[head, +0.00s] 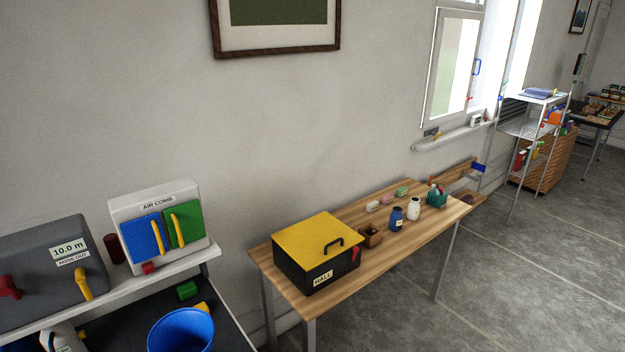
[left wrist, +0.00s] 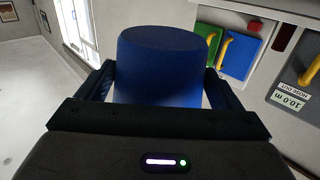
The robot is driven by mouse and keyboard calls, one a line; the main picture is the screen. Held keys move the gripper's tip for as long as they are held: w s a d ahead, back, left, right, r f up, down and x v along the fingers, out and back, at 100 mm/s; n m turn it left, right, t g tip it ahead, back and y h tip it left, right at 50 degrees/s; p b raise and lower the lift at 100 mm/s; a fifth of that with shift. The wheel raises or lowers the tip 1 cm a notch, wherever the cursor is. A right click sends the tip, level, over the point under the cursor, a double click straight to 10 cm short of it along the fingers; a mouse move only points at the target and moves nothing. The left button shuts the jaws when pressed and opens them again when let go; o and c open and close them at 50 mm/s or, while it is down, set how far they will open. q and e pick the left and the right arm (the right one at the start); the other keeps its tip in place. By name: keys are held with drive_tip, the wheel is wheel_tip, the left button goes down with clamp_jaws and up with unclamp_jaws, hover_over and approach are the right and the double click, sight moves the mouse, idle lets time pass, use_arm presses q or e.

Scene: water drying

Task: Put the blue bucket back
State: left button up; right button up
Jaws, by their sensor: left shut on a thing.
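The blue bucket (head: 181,330) is at the bottom edge of the head view, its open rim facing up and its lower part cut off. It looks empty inside. In the left wrist view the bucket (left wrist: 162,65) fills the middle, between the two dark fingers of my left gripper (left wrist: 158,88), which is shut on it. The wrist picture is turned over, with the labels upside down. I cannot tell whether the bucket's base touches anything. My right gripper is in neither view.
A white shelf (head: 150,276) holds the grey hose box (head: 50,262) and the air comb panel (head: 158,225). Below it is a dark surface with a green block (head: 187,290). To the right, a wooden table (head: 345,290) carries a yellow-lidded box (head: 316,243) and small bottles. Open floor lies right.

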use_arm(q)
drive_tip(key=shift+w+d+r+n+y, duration=0.15)
drive_tip(key=shift+d+n+y, duration=0.2)
drive_tip(key=shift+d+y, duration=0.3)
drive_tip(key=shift+s+d+r+n+y, duration=0.1)
drive_tip(key=shift+d+n+y, duration=0.3)
drive_tip(key=shift+d, duration=0.4)
wheel_tip(320, 180, down, 12)
drive_tip(key=b, duration=1.2)
drive_tip(key=shift+w+d+r, duration=0.1)
drive_tip(key=shift+d, duration=0.05)
